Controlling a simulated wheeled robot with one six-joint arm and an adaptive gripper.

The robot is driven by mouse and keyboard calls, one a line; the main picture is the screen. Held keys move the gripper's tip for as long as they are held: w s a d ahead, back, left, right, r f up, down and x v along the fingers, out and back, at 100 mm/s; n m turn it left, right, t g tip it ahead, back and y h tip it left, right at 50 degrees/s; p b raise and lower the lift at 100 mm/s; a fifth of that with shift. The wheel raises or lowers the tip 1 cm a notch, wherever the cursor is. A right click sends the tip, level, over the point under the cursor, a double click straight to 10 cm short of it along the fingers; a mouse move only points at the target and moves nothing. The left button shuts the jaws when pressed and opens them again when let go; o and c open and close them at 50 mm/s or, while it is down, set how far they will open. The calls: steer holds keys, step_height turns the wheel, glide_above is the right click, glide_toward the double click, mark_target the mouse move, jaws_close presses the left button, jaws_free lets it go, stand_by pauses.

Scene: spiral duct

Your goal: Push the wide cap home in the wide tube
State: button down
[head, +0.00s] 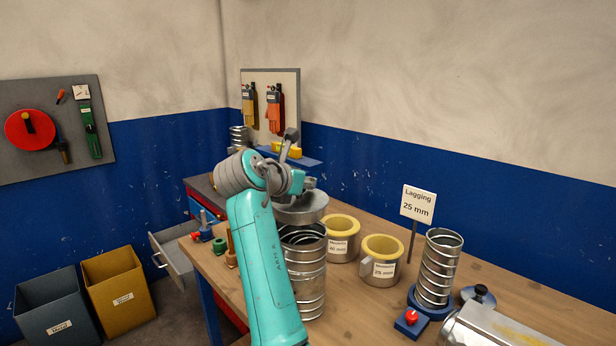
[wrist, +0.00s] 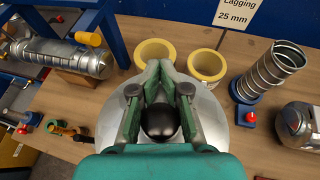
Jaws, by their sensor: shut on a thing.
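The wide cap (head: 304,209) is a round grey metal lid. It hangs level over the wide tube (head: 308,283), an upright ribbed metal duct on the bench. The tube's dark open mouth shows below the cap, so the cap appears apart from the rim. In the wrist view the cap (wrist: 206,116) fills the middle and hides the tube. My gripper (wrist: 160,100) is shut on the cap's black knob (wrist: 160,122), with a finger on each side. In the head view my gripper (head: 296,190) is above the cap, partly hidden by my arm.
Two yellow-lined pots (head: 341,238) (head: 382,260) stand right of the tube. A lagging sign (head: 418,205) and a narrower spiral tube (head: 439,268) on a blue base are farther right. A red button (head: 411,317) is nearby. A metal duct piece (wrist: 60,55) lies left in the wrist view.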

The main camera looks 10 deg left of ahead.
mark_target(283, 214)
steer(key=shift+f, duration=1.75)
steer(key=shift+f, duration=2.05)
steer(key=c, duration=1.1)
jaws_free()
steer(key=v, duration=1.2)
